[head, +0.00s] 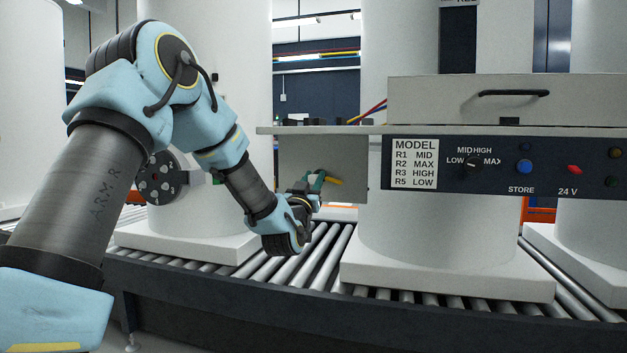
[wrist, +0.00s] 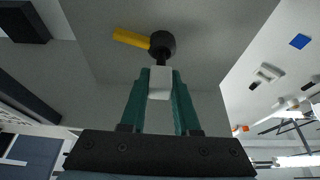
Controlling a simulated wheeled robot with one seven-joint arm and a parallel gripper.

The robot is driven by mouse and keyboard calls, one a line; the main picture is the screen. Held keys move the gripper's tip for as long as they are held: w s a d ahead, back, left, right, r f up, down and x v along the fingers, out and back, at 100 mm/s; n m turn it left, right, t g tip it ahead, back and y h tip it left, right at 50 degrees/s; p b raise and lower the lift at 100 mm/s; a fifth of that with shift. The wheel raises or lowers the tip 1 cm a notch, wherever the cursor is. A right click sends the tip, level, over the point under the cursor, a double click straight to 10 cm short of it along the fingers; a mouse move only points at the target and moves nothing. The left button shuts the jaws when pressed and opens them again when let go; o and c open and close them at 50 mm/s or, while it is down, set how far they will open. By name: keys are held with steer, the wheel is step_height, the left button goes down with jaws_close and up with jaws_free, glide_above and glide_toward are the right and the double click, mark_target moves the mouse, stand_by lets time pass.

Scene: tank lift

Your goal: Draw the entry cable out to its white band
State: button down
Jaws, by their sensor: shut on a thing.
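In the wrist view, the entry cable (wrist: 161,60) shows as a short black length coming out of a round black gland (wrist: 162,44). My gripper (wrist: 160,82) has its two green fingers closed on a white block-like piece at the cable's end. I cannot tell whether this piece is the white band or a grip end. A yellow lever (wrist: 131,38) sticks out from the gland to the left. In the head view, my gripper (head: 316,183) is at the grey side plate under the bench top, and the yellow lever (head: 334,181) shows beside it. The cable is too small to make out there.
The side plate (head: 350,160) hangs from the bench top beside a control panel (head: 480,165) with a knob and several lights. White tanks on square bases stand on the roller conveyor (head: 320,245). Bare rollers lie below my gripper.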

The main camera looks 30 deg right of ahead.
mark_target(312, 176)
steer(key=shift+s+a+b, duration=0.7)
steer(key=shift+s+a, duration=0.45)
steer(key=shift+s, duration=0.05)
steer(key=c, duration=0.6)
jaws_free()
steer(key=shift+c, duration=0.2)
steer(key=v, duration=1)
steer(key=shift+s+a, duration=0.25)
steer(key=shift+s, duration=0.05)
steer(key=shift+f, duration=0.1)
